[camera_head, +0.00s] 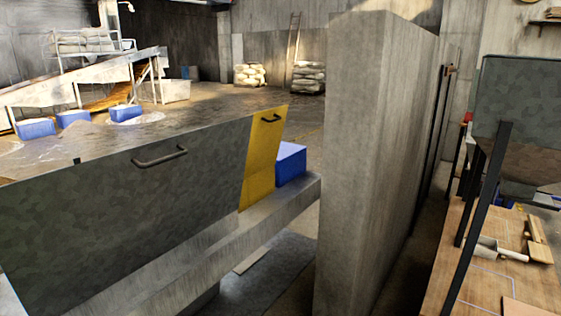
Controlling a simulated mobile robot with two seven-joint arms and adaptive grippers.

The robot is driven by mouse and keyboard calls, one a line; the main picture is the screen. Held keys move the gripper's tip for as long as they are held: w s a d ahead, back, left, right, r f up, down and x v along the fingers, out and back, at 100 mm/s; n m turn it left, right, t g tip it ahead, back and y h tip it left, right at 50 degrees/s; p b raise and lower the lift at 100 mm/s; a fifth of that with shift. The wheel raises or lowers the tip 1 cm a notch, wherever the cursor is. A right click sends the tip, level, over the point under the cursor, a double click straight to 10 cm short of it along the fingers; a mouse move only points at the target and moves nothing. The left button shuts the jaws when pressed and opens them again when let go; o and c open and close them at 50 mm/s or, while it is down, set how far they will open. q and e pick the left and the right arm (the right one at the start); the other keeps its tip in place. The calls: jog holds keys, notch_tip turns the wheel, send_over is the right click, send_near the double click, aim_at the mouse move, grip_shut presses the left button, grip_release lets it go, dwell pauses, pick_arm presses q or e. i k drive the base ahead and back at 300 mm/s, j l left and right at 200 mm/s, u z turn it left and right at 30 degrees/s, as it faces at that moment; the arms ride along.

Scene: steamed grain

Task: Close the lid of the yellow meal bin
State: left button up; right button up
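A yellow panel (261,158) with a dark handle (271,119) near its top edge stands raised and steeply tilted, left of the concrete pillar. It looks like the open lid of the yellow meal bin. The bin's body and inside cannot be made out. Neither of my grippers is in the camera_head view.
A wide grey panel (100,205) with its own handle (160,157) stands beside the yellow one. A concrete ledge (230,230) runs below both. A blue box (290,163) sits right of the yellow panel. The concrete wall (370,160) blocks the middle; a wooden bench (490,285) is at right.

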aim_at(268, 128)
jog(key=i+j, duration=0.15)
jog(key=j, duration=0.2)
jog(key=i+j+z, duration=0.15)
jog(key=j, duration=0.2)
jog(key=i+j, duration=0.2)
jog(key=j, duration=0.15)
jog(key=z, duration=0.05)
